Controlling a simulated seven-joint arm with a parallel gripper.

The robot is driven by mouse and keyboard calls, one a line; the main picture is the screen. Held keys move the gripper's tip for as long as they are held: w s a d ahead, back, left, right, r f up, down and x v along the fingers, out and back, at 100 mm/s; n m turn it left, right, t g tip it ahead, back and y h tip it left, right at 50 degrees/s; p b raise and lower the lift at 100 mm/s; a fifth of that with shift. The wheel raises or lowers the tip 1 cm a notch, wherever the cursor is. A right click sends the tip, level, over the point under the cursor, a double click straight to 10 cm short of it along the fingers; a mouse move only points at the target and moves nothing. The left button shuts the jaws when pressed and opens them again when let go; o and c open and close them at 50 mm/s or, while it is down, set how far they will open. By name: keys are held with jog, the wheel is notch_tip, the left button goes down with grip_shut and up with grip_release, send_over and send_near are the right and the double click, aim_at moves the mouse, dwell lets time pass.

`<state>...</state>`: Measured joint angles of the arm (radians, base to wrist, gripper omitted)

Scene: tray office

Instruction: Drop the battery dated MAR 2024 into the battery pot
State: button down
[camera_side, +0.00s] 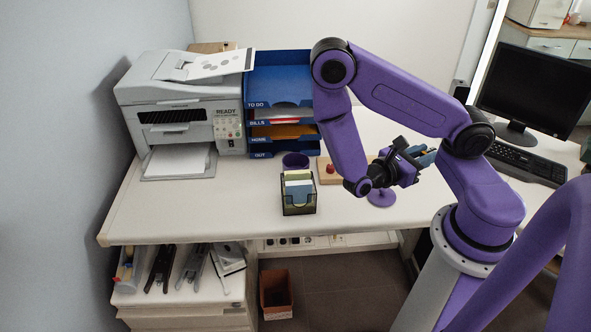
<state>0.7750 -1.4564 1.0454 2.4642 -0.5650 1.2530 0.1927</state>
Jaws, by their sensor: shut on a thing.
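My gripper (411,163) is over the right half of the white desk, to the right of the wooden board. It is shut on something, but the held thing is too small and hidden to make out. I cannot pick out any battery, and no MAR 2024 date can be read. A purple round pot (295,160) stands in front of the blue letter trays and behind the note holder; it may be the battery pot, but no label shows. My gripper is well to the right of this pot.
A dark clear note holder (299,205) stands at the desk's front edge. A wooden board (328,180) with a red knob and a purple disc (381,199) lie near my wrist. Letter trays (281,82) and a printer (180,122) stand at the back left. The front left desktop is clear.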

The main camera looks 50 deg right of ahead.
jog(key=s+a+f+m+g+y, duration=0.3)
jog(key=a+m+g+y, duration=0.9)
jog(key=y, duration=0.4)
jog(key=w+a+f+m+t+y, duration=0.2)
jog(key=w+a+m+t+y, duration=0.5)
jog(key=w+m+y, duration=0.65)
jog(key=w+d+m+t+y, duration=0.3)
jog(key=w+m+t, duration=0.1)
jog(key=w+t, duration=0.3)
jog(key=w+d+m+t+y, duration=0.2)
jog(key=w+d+m+t, duration=0.15)
jog(key=w+t, duration=0.35)
jog(key=w+d+r+m+t+h, duration=0.3)
jog(key=w+d+m+t+h, duration=0.2)
jog(key=w+d+m+t, duration=0.7)
jog(key=shift+s+d+f+n+g, duration=0.25)
jog(key=shift+f+n, duration=0.4)
jog(key=shift+f, duration=1.2)
jog(key=shift+s+d+f+n+g, duration=0.1)
jog(key=shift+d+f+n+g, duration=0.4)
jog(key=shift+f, duration=1.4)
jog(key=shift+s+d+f+n+g, duration=0.15)
jog(key=shift+f+n, duration=0.6)
jog(key=shift+f, duration=1.1)
